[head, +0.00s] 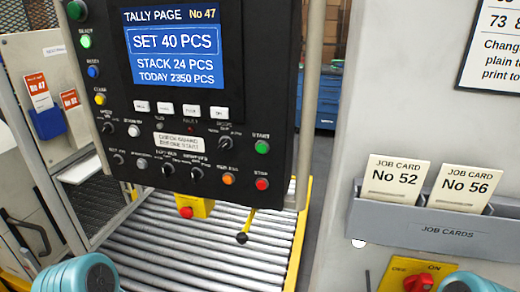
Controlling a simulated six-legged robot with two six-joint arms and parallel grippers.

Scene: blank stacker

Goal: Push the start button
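The start button (262,147) is a small round green button under the label START, at the right of the black control panel (250,60). A red button (262,184) labelled STOP sits below it. Nothing covers or touches the start button. I cannot make out either gripper's fingers in the head view.
A roller conveyor (190,250) with a yellow side rail lies below the panel. A black-knobbed lever (242,238) and a red button on a yellow box (186,211) hang under it. At right are a grey job card holder (440,230) and a red-yellow switch (418,282).

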